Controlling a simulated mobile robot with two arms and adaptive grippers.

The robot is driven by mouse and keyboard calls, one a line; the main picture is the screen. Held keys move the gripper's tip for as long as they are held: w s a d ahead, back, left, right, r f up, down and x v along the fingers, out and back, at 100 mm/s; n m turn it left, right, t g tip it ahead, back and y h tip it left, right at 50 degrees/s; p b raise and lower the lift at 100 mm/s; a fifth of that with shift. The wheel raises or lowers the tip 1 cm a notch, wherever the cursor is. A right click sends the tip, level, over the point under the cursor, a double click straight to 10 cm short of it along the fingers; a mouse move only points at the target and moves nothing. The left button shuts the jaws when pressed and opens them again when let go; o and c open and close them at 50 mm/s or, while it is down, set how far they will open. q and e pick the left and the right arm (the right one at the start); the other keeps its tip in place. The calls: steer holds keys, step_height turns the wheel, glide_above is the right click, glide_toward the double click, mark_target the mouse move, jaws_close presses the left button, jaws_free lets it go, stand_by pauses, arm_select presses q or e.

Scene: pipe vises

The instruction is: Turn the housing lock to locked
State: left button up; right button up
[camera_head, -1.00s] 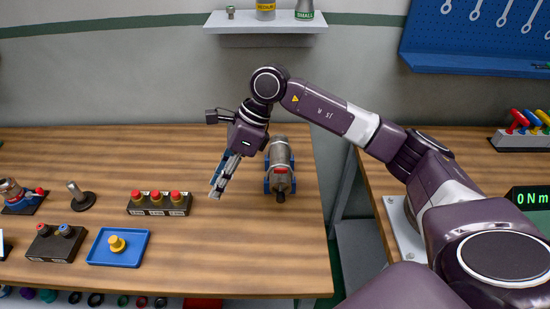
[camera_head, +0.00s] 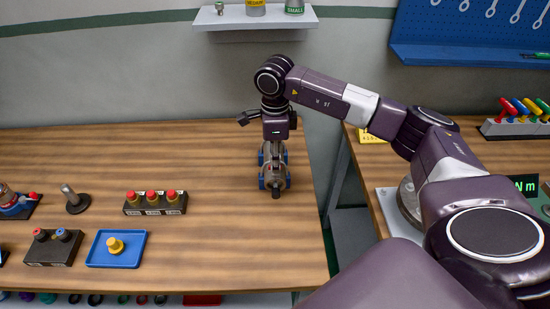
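The housing (camera_head: 276,193) is a grey cylinder lying in a blue cradle (camera_head: 262,183) near the right end of the wooden table. Its dark nose end points toward me. My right gripper (camera_head: 274,178) hangs down directly over the housing, with its fingers at the housing's top and front end. The fingers overlap the housing in the picture, so I cannot tell whether they touch it or how far they are apart. The red lock on the housing is hidden behind the gripper. My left gripper is not in view.
On the table to the left are a block with several red-topped pieces (camera_head: 155,210), a blue tray (camera_head: 99,260) with a yellow knob, a dark block (camera_head: 53,251) and a grey peg on a stand (camera_head: 75,205). A gap separates this table from the right-hand table.

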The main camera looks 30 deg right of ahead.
steer(key=shift+f, duration=0.15)
jaws_close()
